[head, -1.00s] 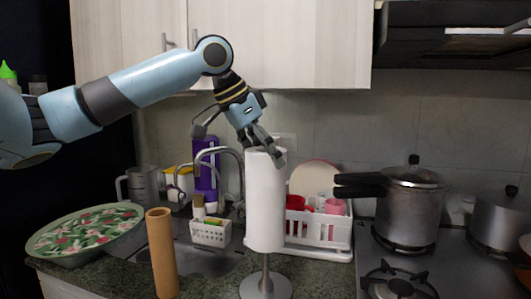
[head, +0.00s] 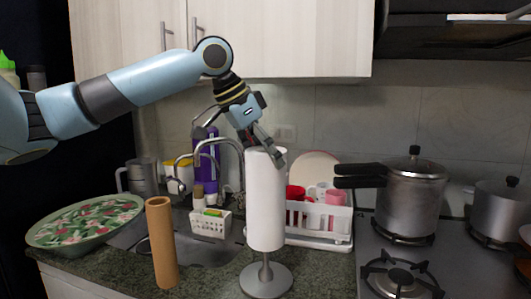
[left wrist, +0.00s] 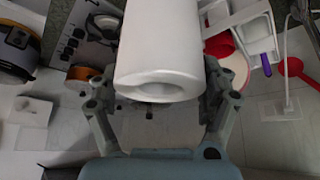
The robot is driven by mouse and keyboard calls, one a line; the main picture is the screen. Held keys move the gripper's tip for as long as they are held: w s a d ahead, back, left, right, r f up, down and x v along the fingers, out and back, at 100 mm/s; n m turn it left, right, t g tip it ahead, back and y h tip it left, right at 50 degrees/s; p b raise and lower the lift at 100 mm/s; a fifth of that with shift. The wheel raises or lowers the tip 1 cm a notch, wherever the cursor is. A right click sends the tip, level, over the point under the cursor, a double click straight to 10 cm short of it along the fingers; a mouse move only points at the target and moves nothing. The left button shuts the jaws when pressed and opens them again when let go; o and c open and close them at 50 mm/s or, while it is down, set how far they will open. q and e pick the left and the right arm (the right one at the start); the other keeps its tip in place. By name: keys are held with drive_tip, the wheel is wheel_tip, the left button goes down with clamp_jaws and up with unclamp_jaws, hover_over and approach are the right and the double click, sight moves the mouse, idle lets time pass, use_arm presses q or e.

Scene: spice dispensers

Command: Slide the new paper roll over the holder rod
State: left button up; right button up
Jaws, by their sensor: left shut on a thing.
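The white paper roll (head: 265,200) stands nearly upright above the round base of the metal holder (head: 266,283) in the head view. A short piece of rod shows between the roll's lower end and the base. The rest of the rod is hidden, apparently inside the roll. My left gripper (head: 266,150) is shut on the roll's top end, coming from above. In the left wrist view the roll (left wrist: 160,55) lies between the two fingers (left wrist: 160,95). My right gripper is not in view.
A brown cardboard tube (head: 162,245) stands on the counter left of the holder. The sink with its faucet (head: 215,145) and a white dish rack (head: 320,220) are behind. A patterned bowl (head: 88,222) is at left; the stove with a pressure cooker (head: 408,200) is at right.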

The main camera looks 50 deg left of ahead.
use_arm(q)
wheel_tip(320, 180, down, 10)
drive_tip(key=b, duration=0.3)
idle(3.3)
drive_tip(key=o, duration=1.5)
drive_tip(key=shift+o, duration=0.2)
wheel_tip(320, 180, up, 10)
drive_tip(key=shift+f, duration=0.1)
